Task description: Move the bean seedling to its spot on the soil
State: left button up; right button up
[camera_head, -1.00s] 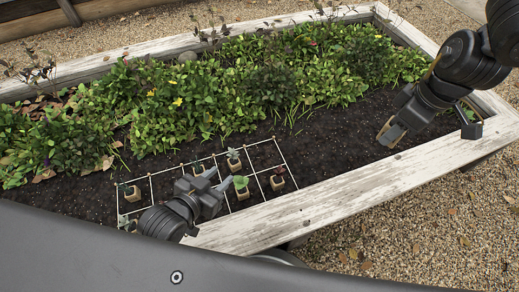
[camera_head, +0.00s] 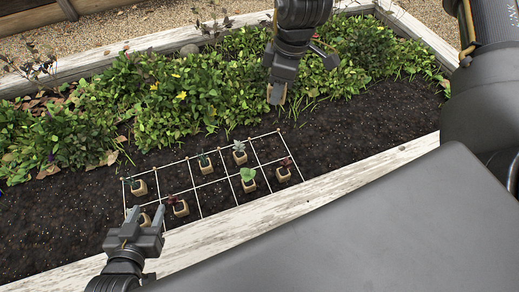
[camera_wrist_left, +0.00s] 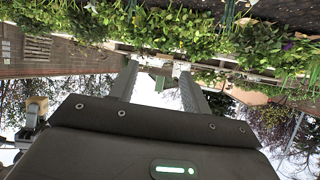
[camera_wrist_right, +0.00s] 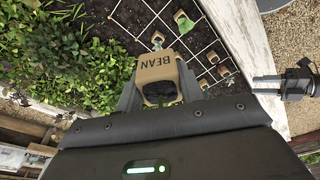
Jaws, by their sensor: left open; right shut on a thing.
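My right gripper (camera_head: 276,94) is shut on the bean seedling's tan pot (camera_head: 282,95), held up over the leafy plants' near edge. In the right wrist view the pot (camera_wrist_right: 158,72) reads BEAN and has dark soil and a bit of green; most of the seedling is hidden. A white string grid (camera_head: 202,190) lies on the dark soil (camera_head: 350,130), with several potted seedlings in its cells. Some cells look empty, including the far right one (camera_head: 268,150).
Leafy plants (camera_head: 200,95) fill the bed's far side. The white wooden bed edge (camera_head: 260,217) runs along the near side. A leafy green seedling (camera_head: 248,175) and a red-leaved one (camera_head: 285,163) stand in the grid's right part. Bare soil lies right of the grid.

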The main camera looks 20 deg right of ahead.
pick_arm(q)
jog(key=shift+o, duration=0.9)
jog(key=shift+w+d+r, duration=0.2)
jog(key=shift+w+r, duration=0.05)
jog(key=shift+r, duration=0.05)
jog(key=shift+d+r+t+h+b, duration=0.3)
jog(key=shift+d+r+t+h, duration=0.05)
jog(key=shift+d+t+h, duration=0.05)
pick_arm(e)
jog(key=a+f+n, duration=0.2)
jog(key=f+n, duration=0.1)
jog(key=f, duration=0.6)
jog(key=a+f+n+g, duration=0.1)
jog(key=a+f+n, duration=0.2)
jog(key=f, duration=0.6)
jog(key=a+f+n, duration=0.2)
jog(key=f+n, duration=0.2)
jog(key=f, duration=0.4)
jog(key=shift+w+a+f+n+g, duration=0.15)
jog(key=shift+w+f+n+g, duration=0.15)
jog(key=shift+w+f+n, duration=0.1)
